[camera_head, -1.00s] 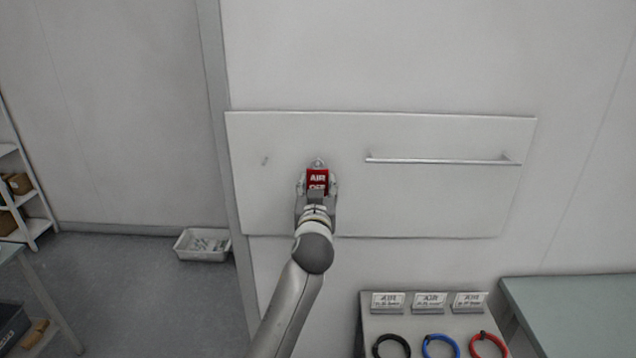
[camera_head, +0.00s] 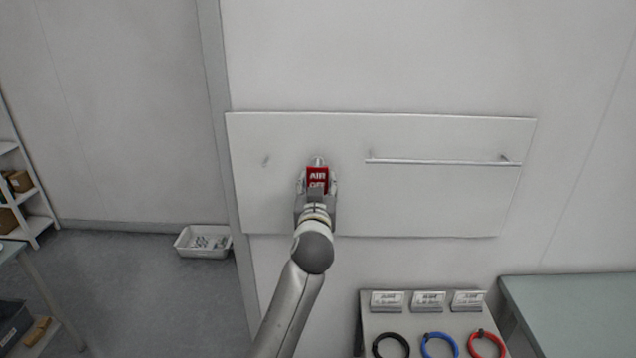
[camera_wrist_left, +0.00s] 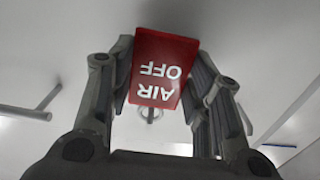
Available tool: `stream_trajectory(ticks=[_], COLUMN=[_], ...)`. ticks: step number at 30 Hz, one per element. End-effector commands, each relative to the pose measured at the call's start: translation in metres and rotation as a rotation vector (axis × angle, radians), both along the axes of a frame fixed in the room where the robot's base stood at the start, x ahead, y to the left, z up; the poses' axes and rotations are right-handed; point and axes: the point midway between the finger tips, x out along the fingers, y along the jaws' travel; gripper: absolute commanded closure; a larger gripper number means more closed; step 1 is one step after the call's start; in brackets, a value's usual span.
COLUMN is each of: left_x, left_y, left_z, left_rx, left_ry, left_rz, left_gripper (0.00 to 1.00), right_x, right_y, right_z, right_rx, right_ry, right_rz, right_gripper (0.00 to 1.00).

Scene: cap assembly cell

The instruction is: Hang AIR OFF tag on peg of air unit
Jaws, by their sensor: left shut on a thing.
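The red AIR OFF tag (camera_head: 317,175) with white letters is in front of the pale wall panel (camera_head: 440,205). My left gripper (camera_head: 317,184) is shut on it, with a finger on either side. In the left wrist view, the tag (camera_wrist_left: 163,70) appears upside down between the fingers of my left gripper (camera_wrist_left: 160,85). A small grey ring-like part (camera_wrist_left: 151,114) shows just beyond the tag's edge; I cannot tell whether it is the tag's loop or a peg. My right gripper is not in view.
A horizontal rail (camera_head: 440,162) runs along the panel to the right of the tag. Below stands a holder (camera_head: 375,322) with several labels and black, blue and red rings. A green-topped table (camera_head: 580,310) is at lower right. A white bin (camera_head: 203,241) is on the floor.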

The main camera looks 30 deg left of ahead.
Motion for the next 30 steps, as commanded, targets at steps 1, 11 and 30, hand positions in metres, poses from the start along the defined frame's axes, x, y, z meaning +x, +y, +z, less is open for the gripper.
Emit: stream_trajectory(ticks=[1, 11, 30], left_x=[-0.002, -0.013, -0.035], left_y=[-0.001, -0.008, -0.022], left_z=[0.001, 0.001, 0.0], left_rx=[0.0, 0.001, 0.001], left_ry=[-0.001, -0.001, 0.001], left_rz=[-0.001, -0.001, 0.0], left_gripper=[0.64, 0.64, 0.64], right_x=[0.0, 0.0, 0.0], right_y=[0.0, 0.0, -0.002], right_z=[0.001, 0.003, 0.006], right_rx=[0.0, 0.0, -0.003], right_ry=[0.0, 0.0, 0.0], right_rz=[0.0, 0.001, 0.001], right_gripper=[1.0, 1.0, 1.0])
